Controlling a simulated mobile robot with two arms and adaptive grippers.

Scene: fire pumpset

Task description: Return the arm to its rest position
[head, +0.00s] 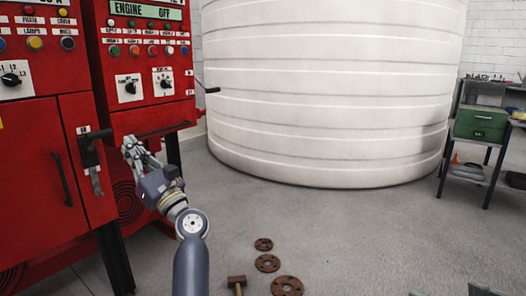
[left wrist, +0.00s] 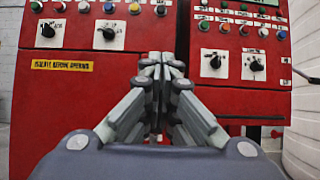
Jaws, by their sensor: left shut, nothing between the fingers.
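My left gripper (head: 130,143) is shut and empty in the head view. It is in front of the red control cabinet (head: 38,190), near the cabinet's lever handle (head: 93,158), with a visible gap to its right. In the left wrist view the fingers (left wrist: 162,62) are together and point at the cabinet's front, between two groups of knobs and buttons. Nothing shows between them. My left arm (head: 190,255) reaches up from the bottom of the head view. My right gripper is not in these views.
A large white tank (head: 330,90) stands behind. Rusty flanges (head: 287,286) and a wooden mallet (head: 237,282) lie on the floor in front. A green box (head: 482,122) sits on a shelf rack at the right. The grey floor (head: 380,230) between is clear.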

